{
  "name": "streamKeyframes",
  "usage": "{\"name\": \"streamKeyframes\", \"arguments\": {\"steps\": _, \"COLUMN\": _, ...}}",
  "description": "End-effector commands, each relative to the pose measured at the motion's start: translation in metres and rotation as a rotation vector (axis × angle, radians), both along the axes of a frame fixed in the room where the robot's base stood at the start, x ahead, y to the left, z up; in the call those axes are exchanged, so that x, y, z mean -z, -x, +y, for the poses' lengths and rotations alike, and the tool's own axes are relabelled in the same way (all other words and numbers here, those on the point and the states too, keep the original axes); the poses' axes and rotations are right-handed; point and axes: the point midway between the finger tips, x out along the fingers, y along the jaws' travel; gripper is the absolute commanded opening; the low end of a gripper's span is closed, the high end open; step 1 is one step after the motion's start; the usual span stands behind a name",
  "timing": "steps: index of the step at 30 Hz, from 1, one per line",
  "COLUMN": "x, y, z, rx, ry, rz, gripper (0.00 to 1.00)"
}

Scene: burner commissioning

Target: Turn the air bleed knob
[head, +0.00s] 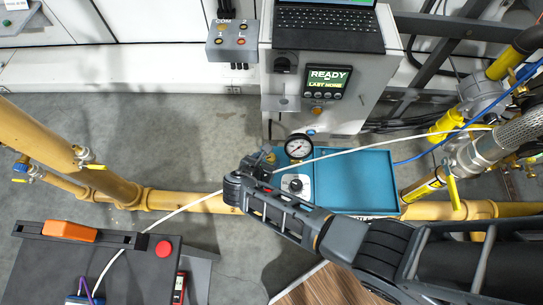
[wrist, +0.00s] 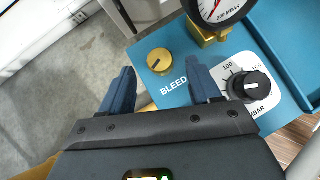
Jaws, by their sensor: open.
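The air bleed knob (wrist: 159,60) is a round gold knob with a dark pointer line, above the word BLEED on a blue panel, in the wrist view. My gripper (wrist: 161,71) is open, its two blue fingers spread to either side below the knob in the picture. Nothing is between the fingers' grip, and I cannot tell how high they are above the panel. In the head view my gripper (head: 258,160) is over the left end of the blue unit (head: 350,180). The bleed knob is not clearly visible there, seemingly hidden by my gripper.
A black dial knob (wrist: 250,85) on a white scale sits close to the right finger. A pressure gauge (wrist: 216,8) on a brass fitting stands above the knobs. A white cable (head: 350,150) crosses the unit. A console (head: 325,85) reads READY.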

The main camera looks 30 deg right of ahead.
Motion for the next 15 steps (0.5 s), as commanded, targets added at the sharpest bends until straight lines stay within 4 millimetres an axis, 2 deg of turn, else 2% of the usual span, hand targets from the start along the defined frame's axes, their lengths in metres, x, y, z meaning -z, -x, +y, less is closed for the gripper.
{"name": "streamKeyframes", "arguments": {"steps": 1, "x": 0.008, "y": -0.003, "z": -0.005, "rx": 0.003, "ry": 0.000, "rz": 0.002, "gripper": 0.63}}
{"name": "streamKeyframes", "arguments": {"steps": 6, "x": 0.022, "y": -0.010, "z": -0.018, "rx": 0.001, "ry": 0.000, "rz": 0.002, "gripper": 0.63}}
{"name": "streamKeyframes", "arguments": {"steps": 15, "x": 0.028, "y": -0.014, "z": -0.023, "rx": 0.000, "ry": -0.002, "rz": -0.001, "gripper": 0.63}}
